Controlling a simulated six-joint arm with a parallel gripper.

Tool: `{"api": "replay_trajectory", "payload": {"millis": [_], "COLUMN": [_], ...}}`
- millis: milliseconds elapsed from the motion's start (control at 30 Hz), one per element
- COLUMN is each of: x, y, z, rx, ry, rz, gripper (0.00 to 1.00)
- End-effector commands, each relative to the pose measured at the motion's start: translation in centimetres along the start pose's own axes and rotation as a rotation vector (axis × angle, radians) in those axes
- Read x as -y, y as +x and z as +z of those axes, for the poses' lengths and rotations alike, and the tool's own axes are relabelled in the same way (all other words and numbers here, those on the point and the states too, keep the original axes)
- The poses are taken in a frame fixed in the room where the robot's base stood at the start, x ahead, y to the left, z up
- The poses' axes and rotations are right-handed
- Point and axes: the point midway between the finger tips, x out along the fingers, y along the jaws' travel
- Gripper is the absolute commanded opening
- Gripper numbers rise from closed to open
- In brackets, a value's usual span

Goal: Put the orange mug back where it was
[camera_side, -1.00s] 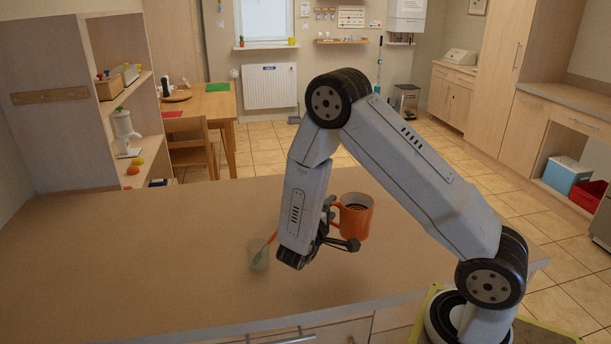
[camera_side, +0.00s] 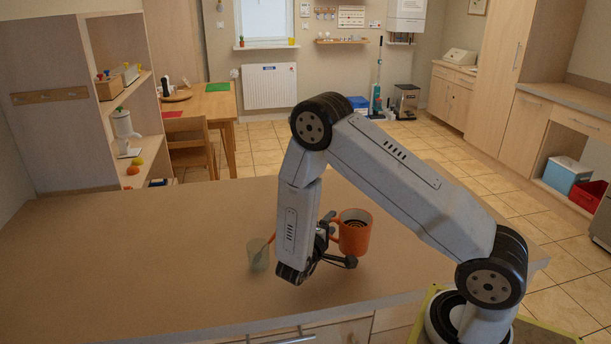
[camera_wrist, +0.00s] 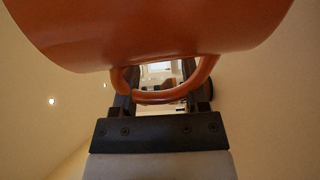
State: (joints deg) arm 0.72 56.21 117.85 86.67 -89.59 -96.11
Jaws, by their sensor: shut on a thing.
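The orange mug (camera_side: 355,237) is upright in the side view, over the right part of the brown counter (camera_side: 130,260). My gripper (camera_side: 335,240) is shut on its handle, to the left of the mug body. In the wrist view the mug body (camera_wrist: 155,35) fills the top, and its handle loop (camera_wrist: 165,97) lies between the fingers of my gripper (camera_wrist: 160,90). The mug is low over the counter; I cannot tell if its base touches. Its opening shows a dark inside with rings.
A pale green translucent cup (camera_side: 259,258) with an orange stick in it stands just left of my gripper. The counter's left half is clear. The counter's front edge runs below, above drawers. A shelf unit (camera_side: 125,120) stands beyond the counter at the left.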

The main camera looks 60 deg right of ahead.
Motion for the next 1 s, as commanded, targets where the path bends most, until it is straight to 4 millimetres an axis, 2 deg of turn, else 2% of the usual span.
{"api": "replay_trajectory", "payload": {"millis": [267, 700, 1000], "x": [0.3, 3.4, 3.5], "y": [0.0, 0.0, 0.0], "z": [0.0, 0.0, 0.0], "rx": [0.0, 0.0, 0.0], "ry": [0.0, 0.0, 0.001], "rz": [0.002, 0.002, 0.003], "gripper": [0.0, 0.0, 0.0]}}
